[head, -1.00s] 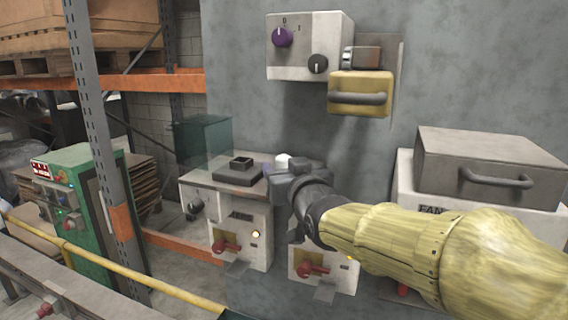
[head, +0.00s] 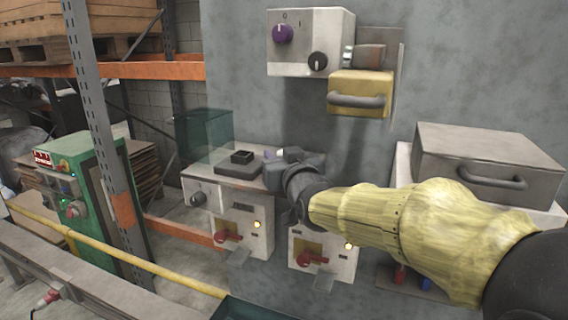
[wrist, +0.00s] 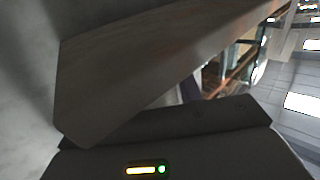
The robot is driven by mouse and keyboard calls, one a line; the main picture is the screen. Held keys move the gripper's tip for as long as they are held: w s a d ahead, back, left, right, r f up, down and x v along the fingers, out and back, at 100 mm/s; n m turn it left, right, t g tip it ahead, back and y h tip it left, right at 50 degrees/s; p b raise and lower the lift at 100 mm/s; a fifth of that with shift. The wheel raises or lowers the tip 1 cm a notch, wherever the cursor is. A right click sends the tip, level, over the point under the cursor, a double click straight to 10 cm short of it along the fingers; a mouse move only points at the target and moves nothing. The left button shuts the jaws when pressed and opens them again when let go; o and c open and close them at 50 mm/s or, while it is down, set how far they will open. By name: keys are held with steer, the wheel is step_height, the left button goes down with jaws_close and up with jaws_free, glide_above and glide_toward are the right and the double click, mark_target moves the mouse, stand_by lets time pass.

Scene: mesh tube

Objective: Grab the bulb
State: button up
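My gripper (head: 284,163) is at the right end of the left machine's grey top, close to the wall, seen from behind in the head view. A small white rounded thing (head: 281,152) shows at its fingertips and may be the bulb; my gripper hides most of it. A small purple patch (head: 269,154) shows just left of it. I cannot tell whether the fingers are closed on anything. In the wrist view a large grey slab (wrist: 150,75) fills the middle, above the dark gripper body with its lit indicator, and no bulb can be made out.
A black square socket block (head: 240,163) sits on the machine top, with a glass box (head: 205,135) behind left. A knob box (head: 310,42) and a yellow handled box (head: 360,93) hang above. A grey handled case (head: 488,165) stands right.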

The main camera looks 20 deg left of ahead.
steer(key=c, duration=0.5)
steer(key=shift+s+r+b, duration=0.1)
steer(key=shift+b, duration=0.35)
steer(key=shift+s+r+b, duration=0.1)
steer(key=shift+r+b, duration=0.05)
steer(key=shift+b, duration=0.25)
step_height(320, 180, up, 7)
steer(key=b, duration=0.2)
steer(key=s+p, duration=0.1)
steer(key=s, duration=0.5)
steer(key=s+a+p, duration=0.1)
steer(key=s, duration=0.6)
steer(key=s+p, duration=0.1)
steer(key=s, duration=0.5)
steer(key=shift+s+a+f, duration=0.25)
steer(key=shift+s, duration=0.05)
